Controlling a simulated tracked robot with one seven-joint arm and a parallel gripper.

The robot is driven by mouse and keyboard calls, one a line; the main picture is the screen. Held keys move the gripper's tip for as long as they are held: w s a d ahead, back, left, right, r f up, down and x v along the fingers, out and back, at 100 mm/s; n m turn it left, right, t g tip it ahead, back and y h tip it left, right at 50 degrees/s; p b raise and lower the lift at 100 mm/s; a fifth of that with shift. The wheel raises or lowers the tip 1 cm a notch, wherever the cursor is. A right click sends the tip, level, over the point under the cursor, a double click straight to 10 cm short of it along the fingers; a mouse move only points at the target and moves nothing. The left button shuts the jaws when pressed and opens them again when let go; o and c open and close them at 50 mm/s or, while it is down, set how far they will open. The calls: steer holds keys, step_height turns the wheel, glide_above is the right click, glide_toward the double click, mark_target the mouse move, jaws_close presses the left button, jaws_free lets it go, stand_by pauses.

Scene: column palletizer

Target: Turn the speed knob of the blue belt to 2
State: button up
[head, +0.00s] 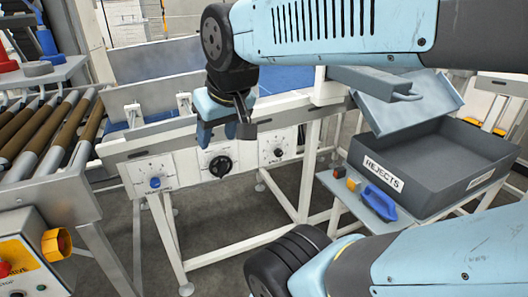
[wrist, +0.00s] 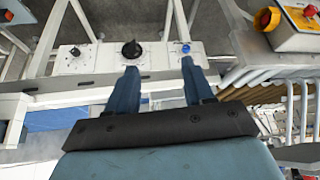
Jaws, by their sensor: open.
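A white control panel on the conveyor frame carries three knobs with dial marks. A small blue knob (head: 155,182) is at the left, a larger black knob (head: 220,166) in the middle and a small dark knob (head: 278,152) at the right. In the wrist view the order is reversed, with the blue knob (wrist: 186,49) at the right and the large black knob (wrist: 131,49) in the middle. Labels and numbers are too small to read. The blue belt (head: 287,79) shows behind the frame. My gripper (head: 226,133) is open and empty, above and in front of the panel; its fingertips (wrist: 158,68) are apart from the knobs.
A roller conveyor (head: 45,125) and a control box with a yellow knob (head: 56,243) stand at the left. A grey REJECTS bin (head: 440,165) stands at the right on a shelf with a blue-handled item (head: 379,202). The floor below the panel is open between frame legs.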

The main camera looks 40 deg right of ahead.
steer(key=shift+o, duration=1)
steer(key=w+d+f+h, duration=0.1)
steer(key=w+d+f, duration=0.1)
steer(key=w+d, duration=0.2)
steer(key=w, duration=0.3)
steer(key=shift+w+d+m+t+h, duration=0.2)
steer(key=shift+d+m+t+h, duration=0.1)
steer(key=shift+t+h, duration=0.1)
steer(key=w+d+f+t+h, duration=0.2)
steer(key=w+d+f, duration=1.15)
steer(key=d, duration=0.45)
steer(key=m+t+y, duration=0.2)
steer(key=t, duration=0.4)
glide_toward(280, 155)
steer(key=w+a, duration=0.2)
steer(key=a, duration=0.3)
steer(key=s+d+f+m+t+h, duration=0.3)
steer(key=s+m, duration=0.1)
steer(key=s, duration=0.1)
steer(key=x, duration=1.3)
steer(key=shift+w+a+f, duration=0.1)
steer(key=shift+w+a, duration=0.1)
steer(key=shift+w, duration=0.05)
